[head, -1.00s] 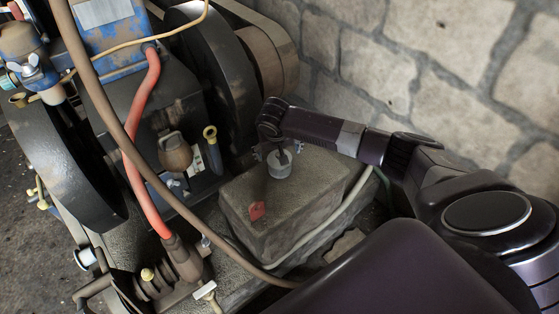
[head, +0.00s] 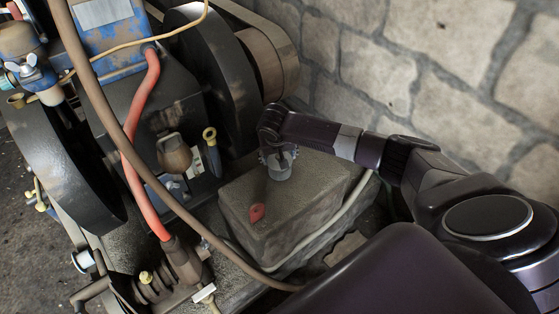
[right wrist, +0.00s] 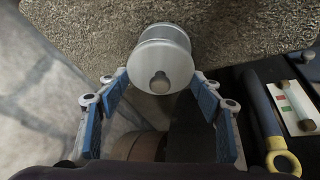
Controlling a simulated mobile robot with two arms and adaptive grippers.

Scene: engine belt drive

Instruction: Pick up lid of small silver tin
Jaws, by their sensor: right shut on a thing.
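The small silver tin (head: 279,173) stands on the stone block under my right gripper. In the right wrist view its body (right wrist: 164,33) shows behind its round lid (right wrist: 162,62), which has a small knob facing the camera. My right gripper (head: 277,155) reaches down over the tin. I cannot tell whether there is a gap between lid and tin. My left gripper is not in view.
The stone block (head: 300,215) also carries a small red object (head: 257,213). The engine with its dark wheel (head: 215,75) stands close on the left. A brown hose (head: 135,150) and a red hose (head: 137,130) cross in front. A stone wall (head: 430,60) is behind.

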